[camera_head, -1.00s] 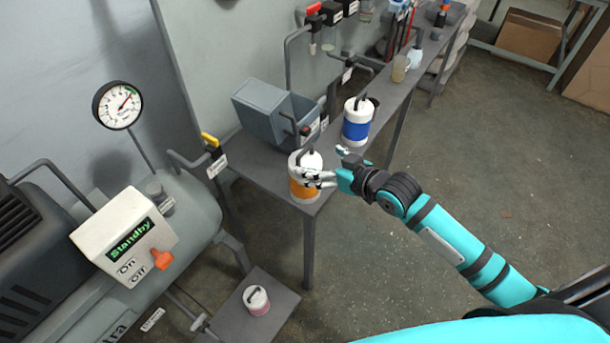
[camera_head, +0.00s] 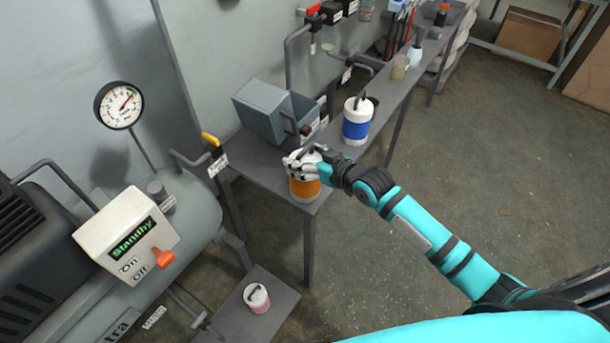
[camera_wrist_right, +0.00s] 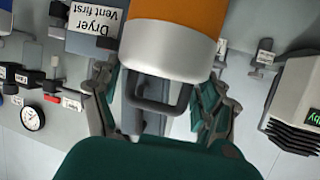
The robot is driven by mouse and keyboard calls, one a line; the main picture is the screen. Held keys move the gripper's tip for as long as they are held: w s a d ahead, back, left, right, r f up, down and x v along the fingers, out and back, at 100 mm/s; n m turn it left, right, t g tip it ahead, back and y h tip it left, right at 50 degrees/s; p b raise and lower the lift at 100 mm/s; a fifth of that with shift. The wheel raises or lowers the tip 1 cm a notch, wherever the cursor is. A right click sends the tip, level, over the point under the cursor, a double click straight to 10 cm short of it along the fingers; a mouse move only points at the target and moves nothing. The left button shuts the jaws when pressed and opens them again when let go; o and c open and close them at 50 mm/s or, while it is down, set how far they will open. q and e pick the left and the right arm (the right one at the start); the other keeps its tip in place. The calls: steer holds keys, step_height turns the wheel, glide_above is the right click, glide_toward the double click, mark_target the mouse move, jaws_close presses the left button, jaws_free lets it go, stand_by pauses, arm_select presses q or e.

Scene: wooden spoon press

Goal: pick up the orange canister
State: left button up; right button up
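The orange canister (camera_head: 304,190) stands upright on the near corner of the grey bench, with a pale top. My right gripper (camera_head: 301,163) is at its top, hiding part of the lid. In the right wrist view, the canister's orange body (camera_wrist_right: 185,12), silver lid and dark loop handle lie between the spread fingers of my right gripper (camera_wrist_right: 160,92). The fingers stand apart on either side of the handle, not closed on it. Whether they touch the lid is unclear. My left gripper is not in view.
A blue-banded canister (camera_head: 357,122) stands farther back on the bench (camera_head: 262,166). A grey bin (camera_head: 264,110) and a pipe with a valve are close behind the orange canister. A pink canister (camera_head: 256,297) sits on a low stand. The floor at right is clear.

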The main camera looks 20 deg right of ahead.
steer(key=c, duration=0.9)
steer(key=shift+r, duration=0.1)
steer(key=shift+r, duration=0.1)
